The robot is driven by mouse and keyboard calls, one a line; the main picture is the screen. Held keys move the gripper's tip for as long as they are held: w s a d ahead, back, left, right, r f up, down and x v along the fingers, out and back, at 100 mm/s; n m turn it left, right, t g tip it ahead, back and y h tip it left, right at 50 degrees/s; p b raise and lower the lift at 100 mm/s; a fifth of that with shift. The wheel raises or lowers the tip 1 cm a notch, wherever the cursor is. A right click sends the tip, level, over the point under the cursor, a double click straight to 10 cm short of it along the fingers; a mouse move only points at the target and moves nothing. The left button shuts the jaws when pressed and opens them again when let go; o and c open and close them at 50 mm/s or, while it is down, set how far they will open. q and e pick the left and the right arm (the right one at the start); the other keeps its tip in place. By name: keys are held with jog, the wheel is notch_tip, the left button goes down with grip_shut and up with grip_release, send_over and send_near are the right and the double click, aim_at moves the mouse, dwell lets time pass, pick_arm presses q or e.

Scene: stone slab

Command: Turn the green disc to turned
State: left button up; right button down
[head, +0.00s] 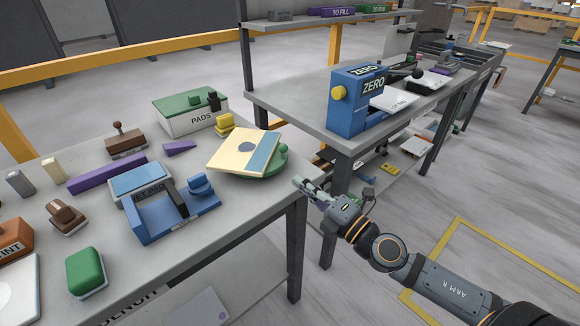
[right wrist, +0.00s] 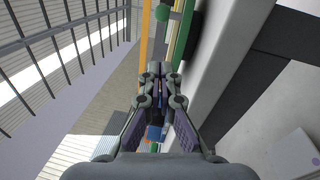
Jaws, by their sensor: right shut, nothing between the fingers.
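The green disc (head: 277,166) lies at the right corner of the grey stone-topped table, with a small round green knob on its right edge. A cream and blue flat piece (head: 232,150) lies over it and hides most of its top. My right gripper (head: 301,184) is shut and empty. It is just off the table's right edge, to the right of and apart from the disc. In the right wrist view the closed fingers (right wrist: 160,70) point along the table edge, with the disc's green rim (right wrist: 184,38) and green knob (right wrist: 162,13) ahead. My left gripper is not in view.
A green-lidded PADS box (head: 190,114), yellow block (head: 225,123), purple wedge (head: 180,147) and blue fixture (head: 160,212) stand left of the disc. A second table with a blue ZERO machine (head: 352,105) stands behind my right gripper. Open floor lies between the tables.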

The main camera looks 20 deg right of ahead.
jog(key=p+x, duration=0.1)
jog(key=p, duration=0.1)
jog(key=p+x, duration=0.4)
jog(key=shift+w+d+r, duration=0.15)
jog(key=shift+w, duration=0.2)
jog(key=shift+w+d, duration=0.25)
jog(key=shift+w, duration=0.3)
jog(key=shift+w+d, duration=0.25)
jog(key=shift+w, duration=0.3)
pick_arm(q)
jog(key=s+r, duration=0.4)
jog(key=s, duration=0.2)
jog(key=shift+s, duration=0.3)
pick_arm(e)
jog(key=shift+w+d+r, duration=0.15)
jog(key=shift+w+d, duration=0.05)
jog(key=shift+w, duration=0.15)
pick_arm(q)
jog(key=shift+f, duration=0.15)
